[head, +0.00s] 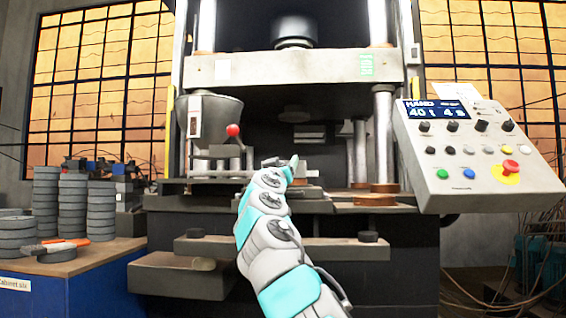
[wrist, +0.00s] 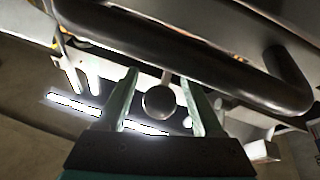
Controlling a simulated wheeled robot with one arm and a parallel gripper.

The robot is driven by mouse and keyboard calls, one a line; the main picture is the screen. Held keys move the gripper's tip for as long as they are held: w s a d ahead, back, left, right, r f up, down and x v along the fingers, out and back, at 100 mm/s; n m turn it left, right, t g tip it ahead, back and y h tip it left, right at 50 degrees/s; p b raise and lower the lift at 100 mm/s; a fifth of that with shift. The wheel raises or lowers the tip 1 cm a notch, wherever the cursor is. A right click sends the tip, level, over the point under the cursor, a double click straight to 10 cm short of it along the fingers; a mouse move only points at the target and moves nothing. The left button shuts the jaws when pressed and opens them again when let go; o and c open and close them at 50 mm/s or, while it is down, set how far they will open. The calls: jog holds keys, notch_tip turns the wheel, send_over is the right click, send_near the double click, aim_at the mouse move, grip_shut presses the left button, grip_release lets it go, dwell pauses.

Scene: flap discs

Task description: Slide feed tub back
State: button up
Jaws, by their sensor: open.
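The feed tub appears to be the grey, tapered hopper (head: 210,118) at the left of the press in the head view. A red ball knob (head: 233,130) on a thin stem shows at its right side. My gripper (head: 290,166) reaches in front of the press bed, right of and below the tub; its fingers are hard to make out there. In the wrist view my gripper (wrist: 160,75) is open, with a dark round knob (wrist: 158,102) visible between its fingers. I cannot tell how deep the knob lies or whether a finger touches it. A thick dark bar (wrist: 190,50) crosses just beyond the fingertips.
The press has upright columns (head: 383,130) and a bed with a front ledge (head: 280,247). A control panel (head: 475,150) stands at the right. Stacks of grey discs (head: 73,205) stand on a blue cabinet (head: 95,285) at the left. Loose cables hang at the far right.

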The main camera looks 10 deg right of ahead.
grip_shut()
dwell(0.5)
dwell(0.9)
